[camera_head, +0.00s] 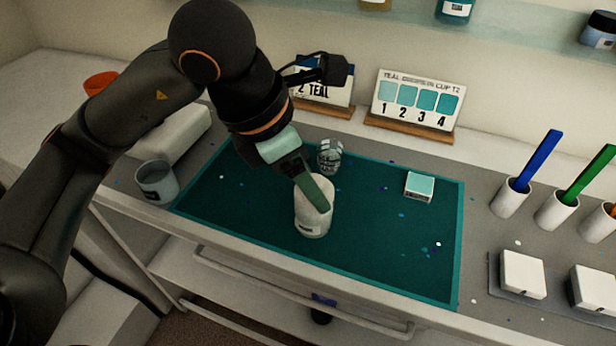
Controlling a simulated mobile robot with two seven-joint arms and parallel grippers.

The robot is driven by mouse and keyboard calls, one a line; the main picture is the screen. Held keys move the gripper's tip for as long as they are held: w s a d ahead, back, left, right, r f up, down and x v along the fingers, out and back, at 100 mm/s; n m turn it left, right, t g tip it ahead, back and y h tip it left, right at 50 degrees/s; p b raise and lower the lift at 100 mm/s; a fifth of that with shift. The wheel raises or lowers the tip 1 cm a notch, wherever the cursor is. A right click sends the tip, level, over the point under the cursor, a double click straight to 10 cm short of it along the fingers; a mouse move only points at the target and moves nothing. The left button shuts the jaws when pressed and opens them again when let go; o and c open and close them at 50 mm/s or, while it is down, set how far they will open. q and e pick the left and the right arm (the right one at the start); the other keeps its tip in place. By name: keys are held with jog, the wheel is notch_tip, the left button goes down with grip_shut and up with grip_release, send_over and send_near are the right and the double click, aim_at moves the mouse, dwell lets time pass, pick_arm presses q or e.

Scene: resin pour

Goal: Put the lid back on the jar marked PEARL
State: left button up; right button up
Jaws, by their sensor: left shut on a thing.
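A white jar (313,224) with a dark label low on its front stands on the dark green mat (400,238), near the mat's front edge. The label is too small to read, so I cannot tell whether it says PEARL. My left gripper (318,194) reaches down from the upper left and is shut at the upper part of this jar. One green finger crosses the front of the jar and hides part of it. I cannot make out a separate lid, nor whether the jaws hold a lid or the jar's body. My right gripper is not in view.
A clear glass vessel (330,156) stands just behind the jar. A small teal-topped box (419,186) lies right on the mat. A grey cup (156,182) stands left. White cups with coloured sticks (509,197) and white blocks (522,274) are right. Colour cards (418,99) stand behind.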

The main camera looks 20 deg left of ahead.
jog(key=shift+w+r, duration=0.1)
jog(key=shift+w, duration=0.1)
pick_arm(q)
jog(key=o, duration=1.3)
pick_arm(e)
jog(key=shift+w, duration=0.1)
pick_arm(q)
jog(key=shift+o, duration=0.2)
jog(key=shift+r, duration=0.15)
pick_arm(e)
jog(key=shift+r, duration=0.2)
pick_arm(q)
jog(key=shift+r+p, duration=1.1)
jog(key=shift+r, duration=0.4)
jog(key=shift+r+p, duration=0.85)
jog(key=shift+r, duration=0.4)
jog(key=shift+r+p, duration=0.4)
jog(key=shift+r, duration=0.25)
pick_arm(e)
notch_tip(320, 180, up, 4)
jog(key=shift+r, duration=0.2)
